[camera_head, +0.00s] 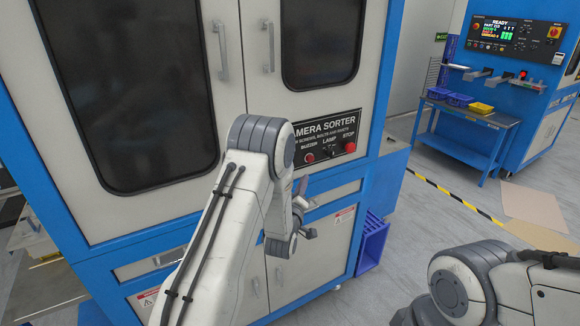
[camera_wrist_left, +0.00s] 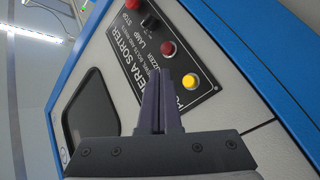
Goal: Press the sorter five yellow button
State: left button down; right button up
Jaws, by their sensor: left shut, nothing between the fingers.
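The yellow button (camera_wrist_left: 190,80) sits near the lower end of the sorter's black label panel (camera_wrist_left: 165,60), seen tilted in the left wrist view. In the head view my left arm hides the yellow button, while part of the black panel (camera_head: 328,128) shows beside it. My left gripper (camera_wrist_left: 159,76) is shut and empty, its dark fingertips pointing toward the panel. In the wrist view the tips appear just left of the yellow button; I cannot tell the gap in depth. The left gripper also shows in the head view (camera_head: 302,188), below the panel. My right gripper is out of view.
A red button (camera_wrist_left: 168,48) and a black lamp knob (camera_wrist_left: 150,22) are near the yellow button. The red stop button (camera_head: 350,147) is at the panel's right. Door handles (camera_head: 220,52) stick out above. A purple crate (camera_head: 372,243) stands at right. A blue machine (camera_head: 515,50) stands farther back.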

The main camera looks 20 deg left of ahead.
pick_arm(q)
jog(key=w+a, duration=0.3)
jog(key=a, duration=0.1)
jog(key=shift+w+a+b, duration=0.35)
jog(key=shift+a, duration=0.05)
jog(key=shift+w, duration=0.1)
dwell(1.8)
jog(key=shift+w+a+b, duration=0.2)
jog(key=shift+a+b, duration=0.1)
jog(key=shift+w+a+b, duration=0.3)
jog(key=shift+a, duration=0.05)
dwell(0.6)
dwell(0.4)
jog(key=shift+s+d, duration=0.55)
jog(key=shift+d, duration=0.1)
